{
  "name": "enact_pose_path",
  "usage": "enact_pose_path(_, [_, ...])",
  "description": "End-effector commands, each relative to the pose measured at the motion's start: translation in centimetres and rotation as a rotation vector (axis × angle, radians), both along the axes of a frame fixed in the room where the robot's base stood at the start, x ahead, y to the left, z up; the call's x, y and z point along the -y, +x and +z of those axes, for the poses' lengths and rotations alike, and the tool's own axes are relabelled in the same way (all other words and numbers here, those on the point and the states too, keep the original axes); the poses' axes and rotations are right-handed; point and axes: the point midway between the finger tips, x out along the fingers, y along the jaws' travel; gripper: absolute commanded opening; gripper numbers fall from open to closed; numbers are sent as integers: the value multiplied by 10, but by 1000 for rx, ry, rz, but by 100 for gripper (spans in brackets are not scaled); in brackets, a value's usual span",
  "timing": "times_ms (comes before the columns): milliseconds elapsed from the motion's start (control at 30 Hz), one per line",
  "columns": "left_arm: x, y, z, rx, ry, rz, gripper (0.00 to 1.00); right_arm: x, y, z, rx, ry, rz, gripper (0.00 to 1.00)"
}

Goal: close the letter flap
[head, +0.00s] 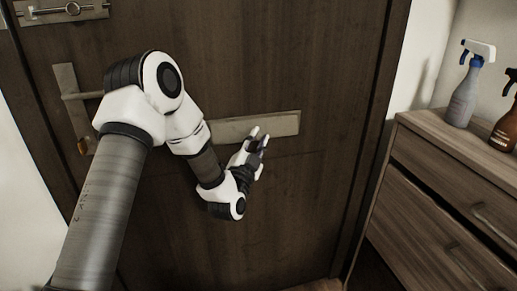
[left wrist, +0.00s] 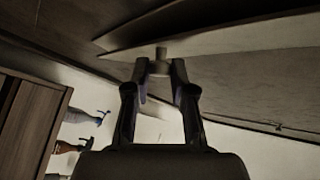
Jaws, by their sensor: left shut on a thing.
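The letter flap (head: 281,124) is a pale metal plate set across the dark wooden door (head: 325,60) in the head view. In the left wrist view the flap (left wrist: 235,37) runs across the top as a long plate, its edge standing out at an angle from the door surface. A small pale tab (left wrist: 161,52) projects from it between my fingertips. My left gripper (head: 261,137) is at the flap's lower edge, right of its middle. In the left wrist view the gripper (left wrist: 160,66) is shut on the tab. My arm and gripper hide part of the flap.
A door handle (head: 85,96) on a plate is at the left, with a latch (head: 72,8) above it. A wooden drawer cabinet (head: 440,150) stands at the right, with spray bottles (head: 464,100) on top. The door right of my gripper is clear.

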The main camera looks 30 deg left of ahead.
Motion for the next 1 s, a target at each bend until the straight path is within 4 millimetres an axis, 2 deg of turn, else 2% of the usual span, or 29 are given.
enact_pose_path(33, [-3, 2, -9, 29, 28, 3, 0, 0, 0, -14, 0, 0, 0, 0])
enact_pose_path(100, [-4, 3, -11, 66, 71, 4, 0, 0, 0, -21, 0, 0, 0, 0])
enact_pose_path(400, [-11, 8, -14, 191, 218, 4, 0, 0, 0, -44, 0, 0, 0, 0])
enact_pose_path(1000, [-14, 11, -14, 244, 283, 5, 0, 0, 0, -51, 0, 0, 0, 0])
